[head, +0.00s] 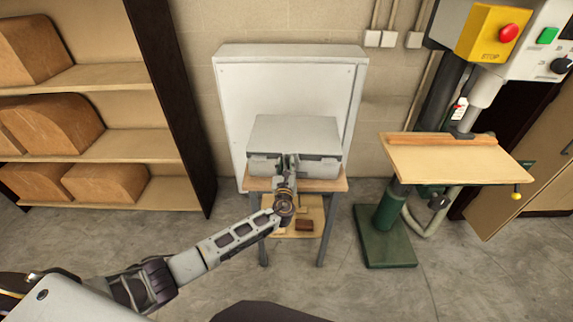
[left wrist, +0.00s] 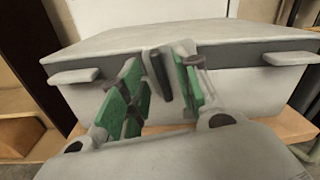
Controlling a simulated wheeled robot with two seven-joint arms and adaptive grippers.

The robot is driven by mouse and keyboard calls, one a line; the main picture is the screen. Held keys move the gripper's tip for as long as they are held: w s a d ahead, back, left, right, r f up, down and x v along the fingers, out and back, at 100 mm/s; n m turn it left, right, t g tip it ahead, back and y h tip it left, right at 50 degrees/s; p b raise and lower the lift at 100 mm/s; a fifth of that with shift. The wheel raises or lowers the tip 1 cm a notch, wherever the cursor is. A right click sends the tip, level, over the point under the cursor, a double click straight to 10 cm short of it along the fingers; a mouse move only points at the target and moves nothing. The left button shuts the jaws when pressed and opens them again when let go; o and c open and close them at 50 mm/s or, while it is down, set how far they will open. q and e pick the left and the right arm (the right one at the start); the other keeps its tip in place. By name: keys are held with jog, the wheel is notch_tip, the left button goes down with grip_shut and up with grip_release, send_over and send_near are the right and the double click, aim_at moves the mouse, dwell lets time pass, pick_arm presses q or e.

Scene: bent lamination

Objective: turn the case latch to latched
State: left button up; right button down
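The grey case (head: 295,135) stands closed on a small wooden table, and its front fills much of the left wrist view (left wrist: 255,80). The case latch (left wrist: 161,76) is a dark lever on a light plate at the middle of the front, near the lid seam. It looks roughly upright, leaning slightly. My left gripper (left wrist: 158,92) is at the case front, its green-padded fingers apart on either side of the latch. I cannot tell whether a finger touches it. In the head view the left gripper (head: 288,162) hides the latch. My right gripper is not in view.
The small table (head: 338,184) has a lower shelf with small items. A white cabinet panel (head: 290,85) stands behind. Shelving with brown blocks (head: 90,180) is at left, and a green-based drill press (head: 385,235) at right. Light tabs (left wrist: 290,58) jut from the case front.

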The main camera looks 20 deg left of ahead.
pick_arm(q)
jog(key=shift+w, duration=0.45)
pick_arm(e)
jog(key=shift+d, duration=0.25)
pick_arm(q)
jog(key=shift+a, duration=0.1)
grip_shut()
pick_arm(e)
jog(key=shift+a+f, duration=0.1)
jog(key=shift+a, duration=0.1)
